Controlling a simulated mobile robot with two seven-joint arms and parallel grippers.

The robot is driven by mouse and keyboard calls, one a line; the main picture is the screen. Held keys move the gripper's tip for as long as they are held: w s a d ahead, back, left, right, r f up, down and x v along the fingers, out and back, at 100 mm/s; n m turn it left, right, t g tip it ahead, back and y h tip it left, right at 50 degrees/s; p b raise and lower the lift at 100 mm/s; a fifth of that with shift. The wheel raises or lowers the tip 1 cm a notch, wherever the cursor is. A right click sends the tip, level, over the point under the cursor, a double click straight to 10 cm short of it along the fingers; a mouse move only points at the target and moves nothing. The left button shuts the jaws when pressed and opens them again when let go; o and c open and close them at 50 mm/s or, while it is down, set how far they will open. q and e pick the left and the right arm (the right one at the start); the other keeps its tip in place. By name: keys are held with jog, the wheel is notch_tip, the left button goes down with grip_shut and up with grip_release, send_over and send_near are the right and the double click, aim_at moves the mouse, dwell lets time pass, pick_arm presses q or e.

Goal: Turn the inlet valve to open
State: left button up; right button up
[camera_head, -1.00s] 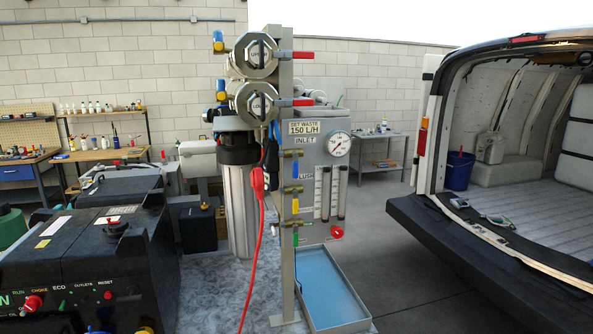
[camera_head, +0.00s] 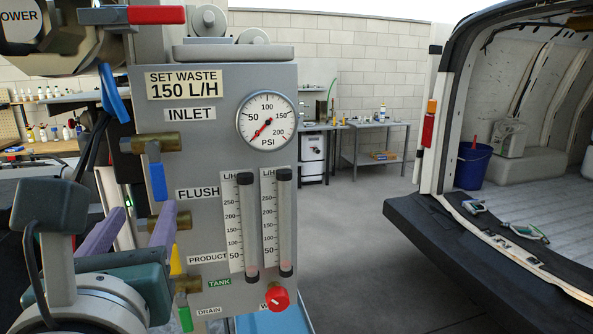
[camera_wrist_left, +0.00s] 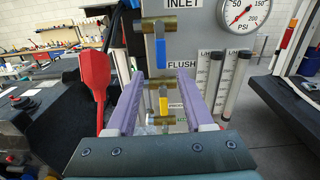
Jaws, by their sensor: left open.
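The inlet valve is a brass body (camera_head: 150,143) with a blue lever (camera_head: 157,182) hanging straight down, just below the INLET label (camera_head: 190,113). The wrist view shows the lever too (camera_wrist_left: 161,53), also pointing down. My left gripper (camera_head: 136,222) has purple fingers, apart and empty, low and to the left in front of the panel. In the left wrist view the open fingers (camera_wrist_left: 161,80) point toward the panel, with the blue lever above and beyond their tips, apart from them. The yellow lever (camera_wrist_left: 163,104) of the flush valve shows between the fingers. My right gripper is out of view.
The grey panel (camera_head: 218,75) carries a pressure gauge (camera_head: 267,121) and two flow tubes (camera_head: 285,222) to the right of the valves. A red knob (camera_head: 277,298) sits low. Open floor lies right of the panel.

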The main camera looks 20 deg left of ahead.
aim_at(158, 185)
pick_arm(q)
jog(key=shift+m, duration=0.3)
jog(key=p+x, duration=0.1)
jog(key=x, duration=0.1)
jog(key=p+x, duration=0.1)
jog(key=x, duration=0.2)
jog(key=p+x, duration=0.1)
jog(key=x, duration=0.2)
jog(key=shift+w+a+r, duration=0.1)
jog(key=shift+w+r, duration=0.1)
jog(key=shift+r, duration=0.1)
jog(key=shift+w+a+f, duration=0.15)
jog(key=shift+w+a, duration=0.2)
jog(key=shift+w, duration=0.25)
grip_shut()
